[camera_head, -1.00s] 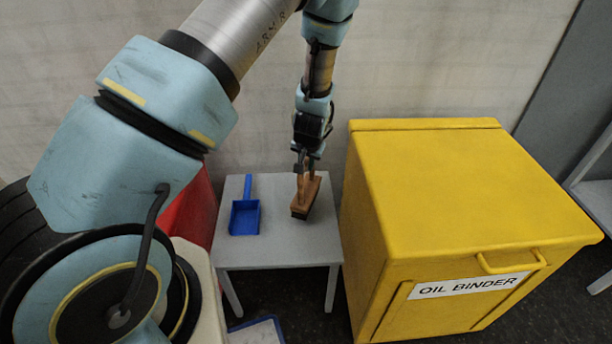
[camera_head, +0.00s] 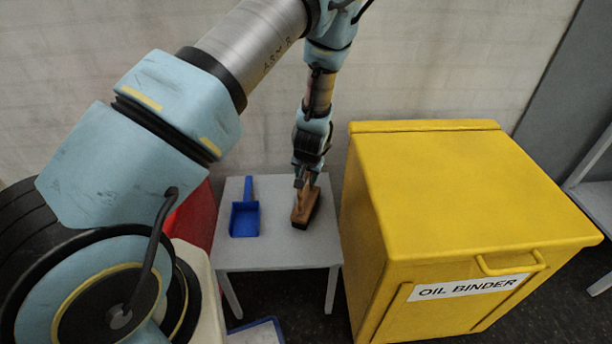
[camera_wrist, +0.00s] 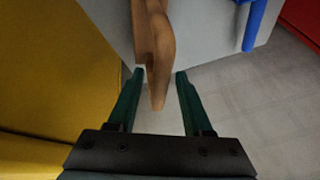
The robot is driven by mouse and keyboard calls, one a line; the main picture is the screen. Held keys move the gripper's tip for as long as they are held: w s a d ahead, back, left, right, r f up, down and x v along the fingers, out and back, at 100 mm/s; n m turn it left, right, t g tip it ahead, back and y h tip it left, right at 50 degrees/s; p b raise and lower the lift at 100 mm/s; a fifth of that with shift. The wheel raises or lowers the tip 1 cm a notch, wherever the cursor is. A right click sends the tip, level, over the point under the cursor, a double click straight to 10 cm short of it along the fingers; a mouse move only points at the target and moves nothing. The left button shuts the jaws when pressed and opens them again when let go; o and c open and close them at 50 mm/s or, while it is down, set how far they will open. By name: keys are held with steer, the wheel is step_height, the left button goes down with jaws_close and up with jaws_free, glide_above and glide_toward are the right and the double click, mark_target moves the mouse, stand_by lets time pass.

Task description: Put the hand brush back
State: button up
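The hand brush (camera_head: 305,209), with a brown wooden body and dark bristles, is at the right part of the small grey table (camera_head: 275,255) and appears to rest on it. My gripper (camera_head: 303,182) is over the brush's back end, pointing down. In the wrist view, the wooden handle (camera_wrist: 157,55) lies between the two green fingers of my gripper (camera_wrist: 160,73). The fingers are open, with a gap on both sides of the handle, narrower at the fingertips. The bristles are hidden in the wrist view.
A blue dustpan (camera_head: 245,218) lies on the table left of the brush. A yellow oil binder box (camera_head: 470,190) stands close to the table's right side. A red object (camera_head: 203,215) is at the left. The wall is behind the table.

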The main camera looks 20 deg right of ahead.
steer(key=shift+r, duration=0.1)
steer(key=v, duration=1.2)
steer(key=shift+b, duration=0.3)
steer(key=s+a+r+n+g, duration=0.1)
steer(key=a+r, duration=0.4)
steer(key=a, duration=0.5)
steer(key=s+a+r+n+g, duration=0.1)
steer(key=s+a+r+n, duration=0.2)
steer(key=a, duration=0.7)
steer(key=s+a+r+n+g+y, duration=0.1)
steer(key=s+a+r+n, duration=0.1)
steer(key=a+r, duration=0.6)
steer(key=a+n, duration=0.1)
steer(key=a, duration=0.1)
steer(key=shift+s+a, duration=0.25)
steer(key=shift+a, duration=0.1)
